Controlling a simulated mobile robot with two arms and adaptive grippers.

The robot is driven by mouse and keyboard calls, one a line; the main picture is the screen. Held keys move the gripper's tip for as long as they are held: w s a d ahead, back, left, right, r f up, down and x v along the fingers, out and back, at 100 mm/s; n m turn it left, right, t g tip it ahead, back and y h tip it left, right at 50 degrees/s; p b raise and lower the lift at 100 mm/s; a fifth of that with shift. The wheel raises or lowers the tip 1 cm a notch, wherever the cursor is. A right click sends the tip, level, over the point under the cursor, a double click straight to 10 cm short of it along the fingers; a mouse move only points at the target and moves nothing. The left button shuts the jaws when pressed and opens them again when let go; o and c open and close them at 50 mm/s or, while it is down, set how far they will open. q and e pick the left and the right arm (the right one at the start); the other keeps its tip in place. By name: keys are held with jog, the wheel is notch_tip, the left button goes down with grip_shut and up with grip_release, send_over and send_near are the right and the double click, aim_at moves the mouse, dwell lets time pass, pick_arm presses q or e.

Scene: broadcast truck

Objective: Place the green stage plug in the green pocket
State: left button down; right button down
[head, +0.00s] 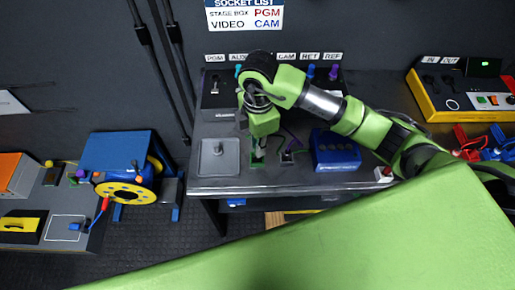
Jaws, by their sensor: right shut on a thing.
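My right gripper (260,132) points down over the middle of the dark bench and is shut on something. The held thing is mostly hidden by the fingers and the wrist; I take it for the green stage plug. A green-edged patch (258,156) on the bench, which looks like the green pocket, lies right under the fingertips. I cannot tell whether the plug is above the pocket or inside it. My left gripper is out of view.
A grey square plate (218,158) lies left of the gripper, and a blue box (335,150) stands to its right. Small coloured plugs stand along the back under labels. A blue and yellow cable reel (125,187) is at the left. A yellow box (460,92) stands at the right.

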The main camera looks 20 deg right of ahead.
notch_tip(320, 180, down, 3)
jog(key=shift+w+a+f+p, duration=0.1)
jog(key=shift+p, duration=0.6)
jog(key=shift+f, duration=0.15)
jog(key=shift+f, duration=0.2)
jog(key=c, duration=2)
grip_release()
jog(key=shift+r, duration=0.15)
